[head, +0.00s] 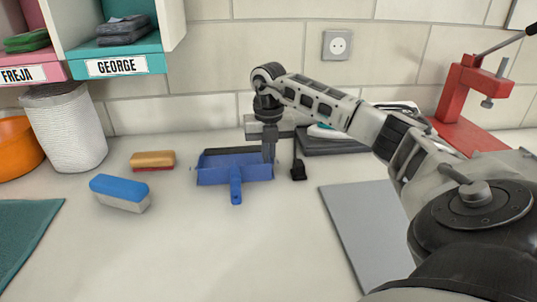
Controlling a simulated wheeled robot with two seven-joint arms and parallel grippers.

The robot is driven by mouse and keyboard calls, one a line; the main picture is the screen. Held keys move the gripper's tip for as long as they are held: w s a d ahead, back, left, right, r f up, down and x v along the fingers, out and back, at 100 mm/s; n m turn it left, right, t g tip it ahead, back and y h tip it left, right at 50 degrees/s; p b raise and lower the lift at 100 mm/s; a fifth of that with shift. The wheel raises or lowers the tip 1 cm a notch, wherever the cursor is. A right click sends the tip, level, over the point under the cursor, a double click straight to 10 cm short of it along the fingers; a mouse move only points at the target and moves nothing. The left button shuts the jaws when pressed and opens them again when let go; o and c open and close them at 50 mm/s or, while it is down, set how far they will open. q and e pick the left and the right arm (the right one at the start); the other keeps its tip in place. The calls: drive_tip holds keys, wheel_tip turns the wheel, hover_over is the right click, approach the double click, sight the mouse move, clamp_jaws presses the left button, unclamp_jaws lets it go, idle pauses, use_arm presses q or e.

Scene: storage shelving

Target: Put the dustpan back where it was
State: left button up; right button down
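A blue dustpan (236,172) lies on the counter near the back wall, its short handle pointing toward me. My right gripper (270,153) reaches down from above at the dustpan's right side. One dark finger overlaps the pan's right end in the picture. I cannot tell whether the fingers close on its wall or only stand beside it. A small black piece (298,171) shows just right of the pan; I cannot tell whether it is a finger or a separate thing. My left gripper is out of view.
A blue-and-white brush or sponge (120,193) and a tan-and-red one (153,160) lie left of the pan. A white basket (64,128) and an orange bowl (18,148) stand further left. A grey board (368,232) and a red press (468,95) are right. The front middle is clear.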

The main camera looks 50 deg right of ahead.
drive_tip(key=shift+f, duration=0.1)
drive_tip(key=c, duration=2)
unclamp_jaws()
drive_tip(key=o, duration=0.3)
wheel_tip(320, 180, up, 12)
drive_tip(key=shift+r+p, duration=0.15)
drive_tip(key=shift+p, duration=0.3)
